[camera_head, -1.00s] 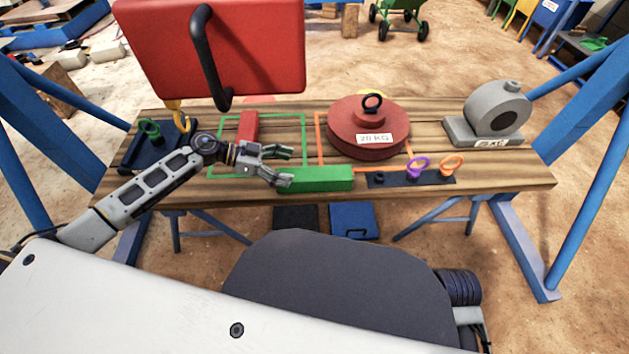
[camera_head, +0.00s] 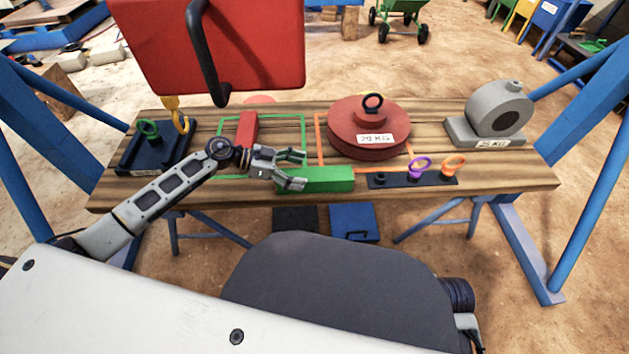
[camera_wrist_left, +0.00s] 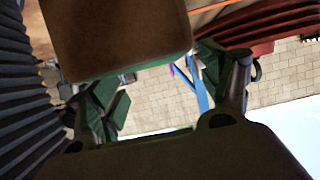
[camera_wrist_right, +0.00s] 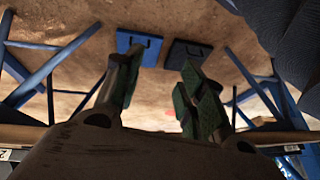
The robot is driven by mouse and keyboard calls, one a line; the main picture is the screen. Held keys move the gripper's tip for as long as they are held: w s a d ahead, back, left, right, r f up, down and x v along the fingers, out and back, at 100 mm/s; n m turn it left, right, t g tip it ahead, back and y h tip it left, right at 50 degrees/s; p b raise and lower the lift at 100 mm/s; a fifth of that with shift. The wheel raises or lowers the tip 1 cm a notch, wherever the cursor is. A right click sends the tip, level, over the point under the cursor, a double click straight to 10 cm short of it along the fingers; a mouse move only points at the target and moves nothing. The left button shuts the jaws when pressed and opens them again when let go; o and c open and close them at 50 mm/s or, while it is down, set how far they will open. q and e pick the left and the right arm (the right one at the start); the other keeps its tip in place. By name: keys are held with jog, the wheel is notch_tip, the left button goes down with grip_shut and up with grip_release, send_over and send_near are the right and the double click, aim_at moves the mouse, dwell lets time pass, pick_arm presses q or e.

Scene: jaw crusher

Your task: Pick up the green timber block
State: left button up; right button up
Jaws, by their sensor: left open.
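The green timber block (camera_head: 325,180) lies along the table's front edge in the head view. My left gripper (camera_head: 299,170) is open at the block's left end. Its lower finger overlaps the block's left end in the picture, and its upper finger is above and behind it. I cannot tell whether they touch. In the left wrist view the fingers of the left gripper (camera_wrist_left: 165,85) are apart, and a dark brown blocky shape (camera_wrist_left: 115,35) fills the upper part. My right gripper (camera_wrist_right: 165,88) shows only in its wrist view, fingers apart and empty.
On the wooden table (camera_head: 285,117) are a red block (camera_head: 247,128), a red round weight (camera_head: 345,128), a grey weight (camera_head: 498,112), a dark strip with rings (camera_head: 400,181) and a dark blue base (camera_head: 158,154). A large red box (camera_head: 250,45) is above the table's back left.

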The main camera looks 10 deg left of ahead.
aim_at(310, 174)
pick_arm(q)
jog(key=shift+w+d+f, duration=0.1)
jog(key=shift+d+f, duration=0.2)
jog(key=shift+d, duration=0.1)
jog(key=shift+w+d+f+b, duration=0.1)
jog(key=shift+d+f+b, duration=0.2)
jog(key=shift+d+b, duration=0.3)
jog(key=shift+x, duration=0.9)
pick_arm(e)
jog(key=shift+t+y, duration=0.3)
jog(key=f, duration=0.2)
jog(key=a+f, duration=0.1)
jog(key=f, duration=0.2)
pick_arm(q)
jog(key=c, duration=1.4)
jog(key=shift+c, duration=0.2)
